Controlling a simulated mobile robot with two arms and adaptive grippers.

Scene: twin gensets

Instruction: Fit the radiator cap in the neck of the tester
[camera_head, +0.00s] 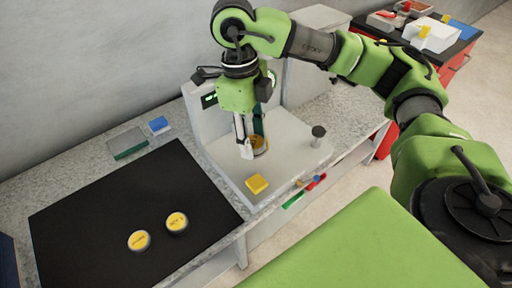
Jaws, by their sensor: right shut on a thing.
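My right gripper (253,148) points down over the white base of the tester (288,137) and is shut on a round yellow-topped radiator cap (261,146). The fingers partly hide the cap and what lies under it, so I cannot tell whether it touches or sits in the neck. The tester has a white upright housing with a small green-lit display (209,100). Two more yellow-topped caps, a left one (139,240) and a right one (177,222), lie on the black mat (95,205). My left gripper is not in view.
A grey-green box (128,143) and a blue item (159,125) are behind the mat. A red cart (456,62) with parts stands at the back right.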

